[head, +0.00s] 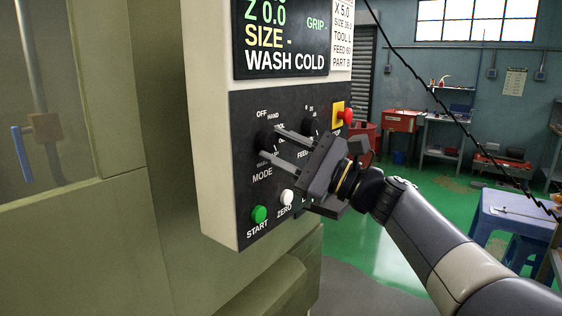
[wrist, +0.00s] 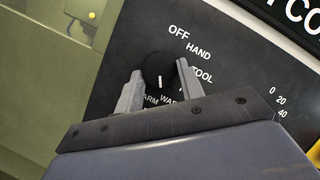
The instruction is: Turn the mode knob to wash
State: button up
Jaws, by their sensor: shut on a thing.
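The mode knob (wrist: 158,68) is a round black dial on the dark control panel (head: 235,170). A short white mark on it points down in the wrist view, towards the partly hidden lower labels. OFF, HAND and TOOL are readable along its upper right side in that view. My gripper (head: 268,144) is shut on the knob, with one finger on each side; the fingers also show in the wrist view (wrist: 159,84). The fingers and gripper body cover parts of the lower labels. In the head view, the MODE label sits below the knob.
The screen (head: 285,45) reads WASH COLD. A green START button (head: 259,214) and a white ZERO button (head: 287,197) sit below. A FEED knob (head: 311,126) and a red stop button (head: 347,116) on yellow are to the right.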

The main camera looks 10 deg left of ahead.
jog(key=shift+n+g, duration=0.4)
jog(key=shift+n, duration=0.4)
jog(key=o, duration=1)
jog(key=shift+b, duration=0.3)
jog(key=b+v, duration=0.2)
jog(key=v, duration=0.9)
jog(key=shift+b, duration=0.35)
jog(key=shift+a, duration=0.15)
jog(key=p+x, duration=0.3)
jog(key=x, duration=0.8)
jog(key=shift+r, duration=0.1)
jog(key=shift+d, duration=0.2)
